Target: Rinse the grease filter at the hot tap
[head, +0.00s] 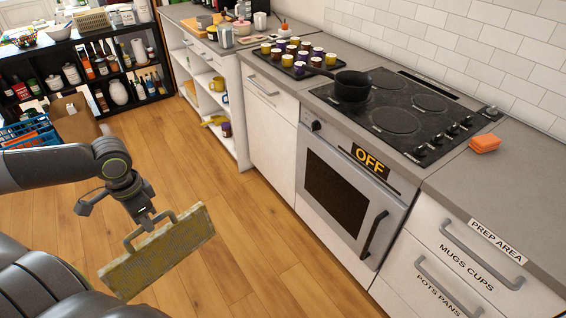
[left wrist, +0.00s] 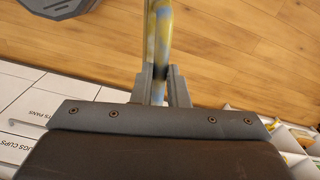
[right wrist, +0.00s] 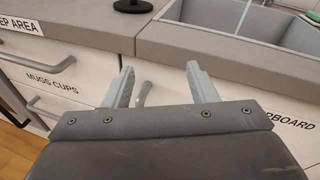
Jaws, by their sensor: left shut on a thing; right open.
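The grease filter (head: 165,252) is a flat yellowish, stained mesh panel with a handle along its upper edge. My left gripper (head: 148,222) is shut on that handle and holds the filter tilted above the wooden floor, away from the counters. In the left wrist view, the filter (left wrist: 161,35) shows as a narrow yellow and blue-grey strip between the closed fingers. My right gripper (right wrist: 160,72) is open and empty, in front of the counter edge beside the sink (right wrist: 236,22). The hot tap is not in view.
The stove (head: 395,118) bears a black pan (head: 352,87); its oven is marked OFF. A dark shelf (head: 90,70) is at the left. Open floor surrounds the filter.

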